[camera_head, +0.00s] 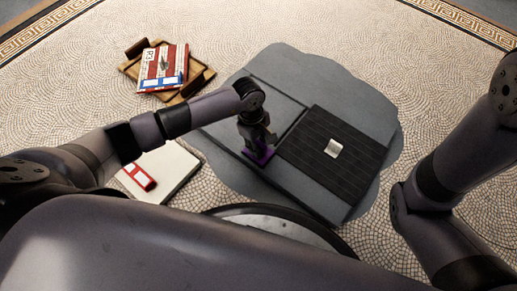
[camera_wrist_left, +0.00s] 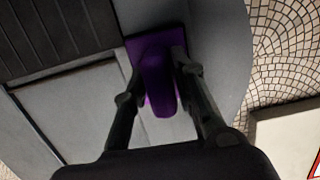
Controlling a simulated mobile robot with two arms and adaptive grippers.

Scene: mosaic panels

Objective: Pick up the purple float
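The purple float (camera_head: 260,155) has a flat plate and a raised handle. It rests on the grey patch in the middle of the head view, partly hidden under my left gripper (camera_head: 257,142). In the left wrist view the float (camera_wrist_left: 160,75) lies between the two fingers of my left gripper (camera_wrist_left: 162,72). One finger is on each side of the handle, with what looks like a narrow gap on either side. The left gripper is open around the handle. My right arm shows at the right edge of the head view, but its gripper is out of the picture.
A dark ribbed panel (camera_head: 358,155) with a small pale block (camera_head: 333,148) lies right of the float. A wooden tray (camera_head: 197,83) holds a red, white and blue bag (camera_head: 163,68). A white slab (camera_head: 178,168) with a red-and-white item (camera_head: 138,177) lies lower left.

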